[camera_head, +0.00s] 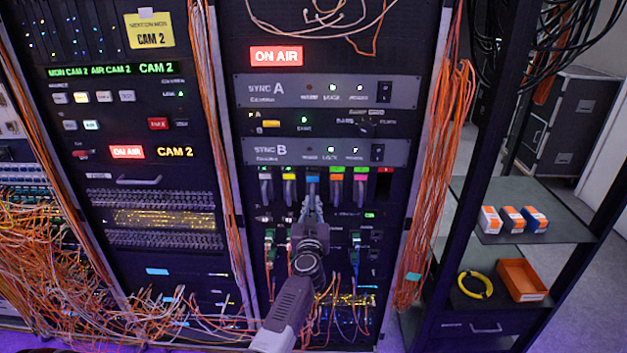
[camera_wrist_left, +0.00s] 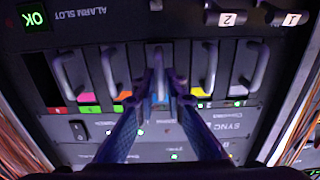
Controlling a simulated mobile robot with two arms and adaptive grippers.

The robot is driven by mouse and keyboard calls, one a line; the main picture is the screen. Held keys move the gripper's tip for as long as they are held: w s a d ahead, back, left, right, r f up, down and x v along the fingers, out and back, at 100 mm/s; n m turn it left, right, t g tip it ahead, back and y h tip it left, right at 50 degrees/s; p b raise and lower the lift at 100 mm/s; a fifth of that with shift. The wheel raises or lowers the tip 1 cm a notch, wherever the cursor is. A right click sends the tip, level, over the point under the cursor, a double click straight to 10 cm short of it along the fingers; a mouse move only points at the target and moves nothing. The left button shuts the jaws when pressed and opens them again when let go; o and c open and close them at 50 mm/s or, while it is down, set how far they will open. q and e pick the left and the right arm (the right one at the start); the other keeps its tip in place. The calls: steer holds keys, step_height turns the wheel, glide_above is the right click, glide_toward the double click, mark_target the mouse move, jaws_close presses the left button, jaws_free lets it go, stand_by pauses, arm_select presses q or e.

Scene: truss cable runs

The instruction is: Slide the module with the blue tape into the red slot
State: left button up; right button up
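The blue-taped module (camera_head: 313,181) sits in its bay in the row below SYNC B, third from the left. My left gripper (camera_head: 311,208) is at its front in the head view. In the left wrist view, which is upside down, the fingers (camera_wrist_left: 161,78) close in on both sides of the handle of the blue-taped module (camera_wrist_left: 160,97) and appear shut on it. The fingers partly hide the module. The red slot (camera_head: 384,188) is the dark, empty bay at the right end of the row, under a red mark. My right gripper is not in view.
Orange cable bundles (camera_head: 437,180) hang right of the rack. A shelf (camera_head: 470,226) holds small boxes, and an orange tray (camera_head: 522,280) lies lower down.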

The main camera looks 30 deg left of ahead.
arm_select(q)
jaws_close()
steer(key=shift+s, duration=0.1)
steer(key=shift+p+v, duration=0.75)
steer(key=shift+v, duration=0.1)
steer(key=shift+p+v, duration=0.8)
steer(key=shift+v, duration=0.55)
steer(key=shift+d, duration=0.1)
